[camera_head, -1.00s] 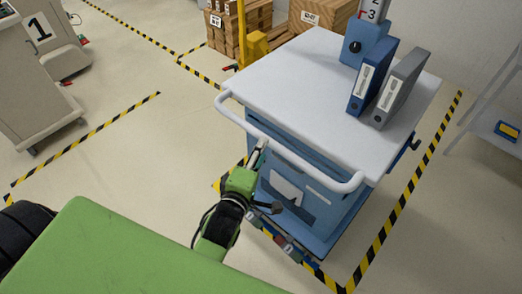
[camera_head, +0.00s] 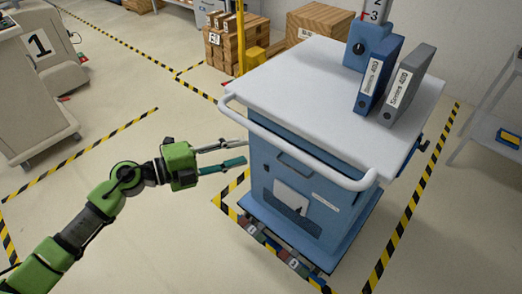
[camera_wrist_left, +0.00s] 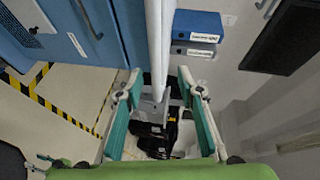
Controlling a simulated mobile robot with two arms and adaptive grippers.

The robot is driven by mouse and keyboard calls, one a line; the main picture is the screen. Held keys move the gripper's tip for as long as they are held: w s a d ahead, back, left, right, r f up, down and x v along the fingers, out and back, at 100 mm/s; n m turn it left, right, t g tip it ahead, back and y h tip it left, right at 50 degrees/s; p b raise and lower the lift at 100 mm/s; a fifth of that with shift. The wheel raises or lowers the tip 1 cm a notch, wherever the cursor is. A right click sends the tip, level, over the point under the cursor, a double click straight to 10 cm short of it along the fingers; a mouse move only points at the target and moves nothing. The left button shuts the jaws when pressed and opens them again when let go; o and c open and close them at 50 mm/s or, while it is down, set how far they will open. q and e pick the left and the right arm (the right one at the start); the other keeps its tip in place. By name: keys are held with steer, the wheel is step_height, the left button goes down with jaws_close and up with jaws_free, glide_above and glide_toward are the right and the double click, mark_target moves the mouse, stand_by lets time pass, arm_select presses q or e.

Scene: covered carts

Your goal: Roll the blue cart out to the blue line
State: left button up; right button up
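The blue cart (camera_head: 290,185) stands inside a yellow-black floor marking, with a pale grey top and a white push handle (camera_head: 300,145) along its near side. My left gripper (camera_head: 242,151) is open and empty. Its fingers point right at the cart's left front corner, just below the left part of the handle in the head view. In the left wrist view the handle (camera_wrist_left: 160,40) runs in line with the gap between the open fingers; I cannot tell whether it lies between them. My right gripper is not in view. No blue line shows.
A blue binder (camera_head: 379,75), a grey binder (camera_head: 407,85) and a blue block with a numbered post stand on the cart. A beige cart marked 1 (camera_head: 35,85) stands left. Stacked wooden crates (camera_head: 232,45) are behind, a shelf (camera_head: 495,130) right. Floor at left is open.

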mark_target(276, 145)
arm_select(q)
steer(key=shift+m, duration=0.3)
steer(key=x, duration=0.4)
steer(key=p+x, duration=0.1)
steer(key=x, duration=0.4)
steer(key=f+p+x, duration=0.1)
steer(key=x, duration=0.3)
steer(key=shift+w+f, duration=0.1)
steer(key=shift+w, duration=0.1)
jaws_close()
